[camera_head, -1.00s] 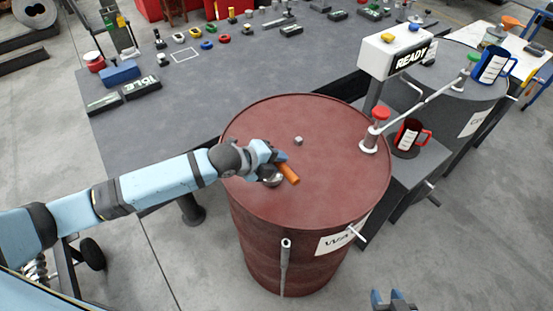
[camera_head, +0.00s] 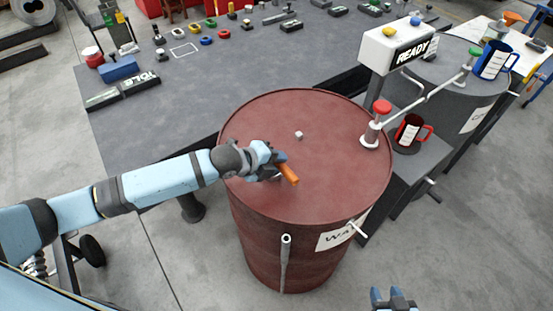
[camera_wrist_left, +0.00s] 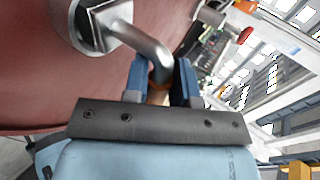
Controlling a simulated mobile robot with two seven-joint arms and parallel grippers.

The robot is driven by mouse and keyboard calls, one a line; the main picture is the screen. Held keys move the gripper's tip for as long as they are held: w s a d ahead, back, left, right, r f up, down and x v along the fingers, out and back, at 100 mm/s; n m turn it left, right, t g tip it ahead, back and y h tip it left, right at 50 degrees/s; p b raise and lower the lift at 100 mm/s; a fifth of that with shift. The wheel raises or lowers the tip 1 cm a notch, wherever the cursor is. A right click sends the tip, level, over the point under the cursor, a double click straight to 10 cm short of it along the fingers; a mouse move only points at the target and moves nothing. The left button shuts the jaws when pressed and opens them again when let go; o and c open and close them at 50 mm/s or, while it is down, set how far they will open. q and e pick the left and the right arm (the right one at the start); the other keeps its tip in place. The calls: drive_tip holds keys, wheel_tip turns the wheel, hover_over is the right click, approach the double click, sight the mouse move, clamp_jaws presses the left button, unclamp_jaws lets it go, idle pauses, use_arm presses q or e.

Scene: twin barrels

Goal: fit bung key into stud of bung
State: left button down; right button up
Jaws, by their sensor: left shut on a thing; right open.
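My left gripper (camera_head: 272,163) is over the top of the red-brown barrel (camera_head: 325,185), shut on the bung key (camera_head: 289,174). The key's orange handle points down and right in the head view. In the left wrist view the key's bent metal shaft (camera_wrist_left: 150,48) runs to a broad metal head (camera_wrist_left: 95,22) close to the red lid; I cannot tell whether they touch. A small grey square stud (camera_head: 298,135) stands on the lid, up and right of the gripper and apart from it. My right gripper (camera_head: 394,296) is open and empty, low, right of the barrel.
A red-capped post (camera_head: 376,122) with a pipe rises at the barrel lid's right edge. A red mug (camera_head: 411,130) stands on a grey stand beside it. The READY box (camera_head: 398,50) is behind. A grey worktable (camera_head: 240,80) with many small parts lies beyond.

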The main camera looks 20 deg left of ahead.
use_arm(q)
drive_tip(key=c, duration=0.8)
unclamp_jaws()
drive_tip(key=shift+f, duration=0.1)
drive_tip(key=shift+c, duration=0.2)
drive_tip(key=b+v, duration=0.1)
drive_tip(key=v, duration=1.3)
drive_tip(key=shift+w+d, duration=0.1)
drive_tip(key=s+d+f+n+t+y+p, duration=0.1)
drive_tip(key=s+d+f+n+t+p, duration=0.45)
drive_tip(key=n, duration=0.95)
drive_tip(key=s+a+f+n+g+y, duration=0.3)
drive_tip(key=s+f+n, duration=0.5)
drive_tip(key=s+f, duration=0.1)
drive_tip(key=shift+f+y+b, duration=0.3)
drive_tip(key=shift+f+b, duration=0.15)
drive_tip(key=shift+f, duration=0.05)
